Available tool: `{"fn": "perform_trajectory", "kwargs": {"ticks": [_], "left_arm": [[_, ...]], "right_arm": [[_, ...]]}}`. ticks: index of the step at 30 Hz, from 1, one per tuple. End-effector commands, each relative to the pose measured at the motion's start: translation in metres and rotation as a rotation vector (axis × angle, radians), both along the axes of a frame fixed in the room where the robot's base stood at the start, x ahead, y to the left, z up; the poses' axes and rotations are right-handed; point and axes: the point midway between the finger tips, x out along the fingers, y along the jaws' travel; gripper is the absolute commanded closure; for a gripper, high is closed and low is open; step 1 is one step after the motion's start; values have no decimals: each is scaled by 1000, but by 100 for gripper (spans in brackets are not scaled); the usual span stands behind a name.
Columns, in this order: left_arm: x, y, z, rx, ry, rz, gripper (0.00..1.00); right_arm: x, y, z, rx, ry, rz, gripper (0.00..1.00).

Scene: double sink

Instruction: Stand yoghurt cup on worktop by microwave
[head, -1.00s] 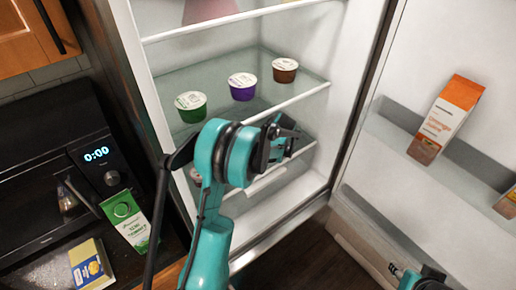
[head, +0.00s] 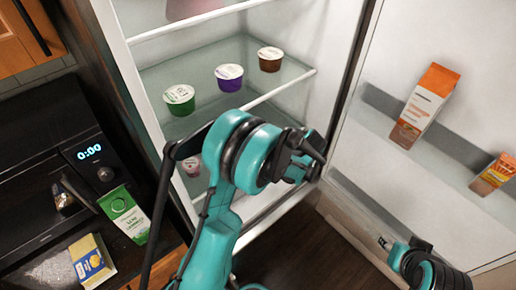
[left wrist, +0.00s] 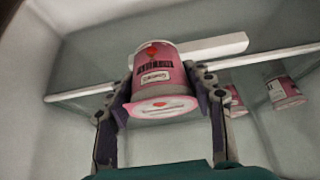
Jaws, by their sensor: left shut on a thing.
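A pink-and-white yoghurt cup (left wrist: 158,68) is held between the fingers of my left gripper (left wrist: 160,88) in the left wrist view, its pale lid facing the camera. In the head view my left gripper (head: 305,158) is at the front of the open fridge, below the shelf with the cups; the held cup is hidden there. The black microwave (head: 58,160) with a lit 0:00 display is at the left. The worktop (head: 130,262) by it shows at lower left. Part of my right arm shows at lower right with its gripper (head: 386,243), too small to read.
Green (head: 179,99), purple (head: 229,77) and brown (head: 270,59) cups stand on a fridge shelf. A pink cup (head: 192,168) is lower. A green carton (head: 124,214) and a yellow box (head: 92,262) occupy the worktop. The open fridge door (head: 430,180) holds cartons.

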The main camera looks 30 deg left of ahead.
Motion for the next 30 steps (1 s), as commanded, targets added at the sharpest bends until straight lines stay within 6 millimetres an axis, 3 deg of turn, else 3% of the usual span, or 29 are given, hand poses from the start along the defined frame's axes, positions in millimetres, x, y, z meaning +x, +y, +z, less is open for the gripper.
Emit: {"fn": "perform_trajectory", "kwargs": {"ticks": [11, 14, 24, 30], "left_arm": [[-5, -6, 1, 0, 0, -36, 82], [-9, -9, 4, -1, -1, -133, 82], [-35, -31, 25, -1, -4, -704, 82], [-45, -41, 36, -1, -3, -913, 82]], "right_arm": [[0, 0, 0, 0, 0, 0, 60], [0, 0, 0, 0, 0, 0, 60], [0, 0, -3, 0, 0, 0, 60], [0, 0, -3, 0, 0, 0, 60]]}}
